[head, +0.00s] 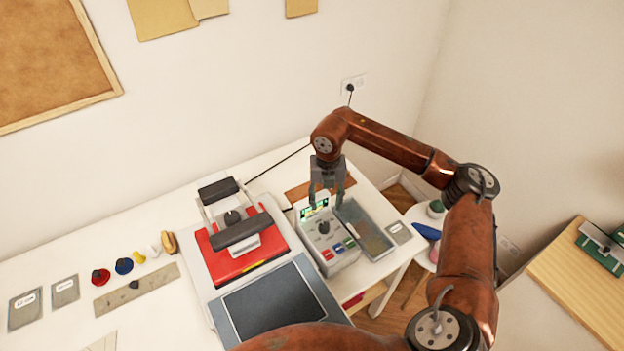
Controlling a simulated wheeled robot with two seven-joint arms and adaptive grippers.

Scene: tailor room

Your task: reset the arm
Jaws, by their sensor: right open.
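My right gripper (326,197) is open and empty. It points down over the white control box (327,252), near its lit green display. I cannot tell whether the fingertips touch the box. The box has a dark knob and red, blue and green buttons. My right arm reaches in from the right, with its elbow bent high over the right side. My left gripper is not in view.
A heat press with a red plate (238,263) stands left of the box on the white table (190,207). A grey tray (364,230) sits right of the box. Colored knobs (124,266) lie at left. A round side table (424,218) stands at right.

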